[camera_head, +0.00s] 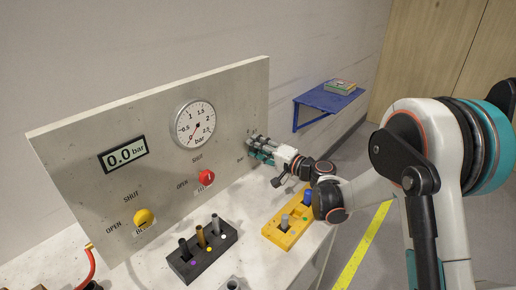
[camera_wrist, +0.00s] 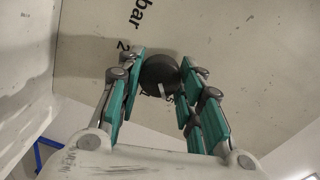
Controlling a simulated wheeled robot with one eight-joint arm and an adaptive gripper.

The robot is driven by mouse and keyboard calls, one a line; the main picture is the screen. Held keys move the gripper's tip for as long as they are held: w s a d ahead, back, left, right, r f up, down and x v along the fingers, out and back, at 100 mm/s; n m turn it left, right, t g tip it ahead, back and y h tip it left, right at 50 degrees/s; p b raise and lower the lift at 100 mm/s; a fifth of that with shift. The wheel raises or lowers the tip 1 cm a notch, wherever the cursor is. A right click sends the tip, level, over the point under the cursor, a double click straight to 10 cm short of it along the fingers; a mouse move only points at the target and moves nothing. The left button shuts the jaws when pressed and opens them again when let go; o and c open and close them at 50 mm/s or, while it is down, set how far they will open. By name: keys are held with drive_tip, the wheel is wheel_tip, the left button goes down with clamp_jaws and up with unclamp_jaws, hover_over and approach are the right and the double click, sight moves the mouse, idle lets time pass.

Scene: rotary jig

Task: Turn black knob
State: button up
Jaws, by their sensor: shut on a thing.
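The black knob (camera_wrist: 160,73) is on the grey panel (camera_wrist: 235,45) and shows in the wrist view between my two teal fingers. A small light mark shows on its lower part. My gripper (camera_wrist: 164,64) is shut on the knob, with one finger on each side. In the head view my gripper (camera_head: 258,148) reaches the right part of the panel (camera_head: 90,125), and it hides the knob there. Part of the label beside it is covered; "bar" and "2" can be read in the wrist view.
Below stand a black block (camera_head: 183,268) and a yellow block (camera_head: 275,236) with pegs. A blue shelf (camera_head: 325,99) juts out at right.

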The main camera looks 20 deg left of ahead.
drive_tip(key=shift+n, duration=0.5)
drive_tip(key=o, duration=1.1)
drive_tip(key=shift+c, duration=0.2)
drive_tip(key=v, duration=1.2)
drive_tip(key=shift+s, duration=0.1)
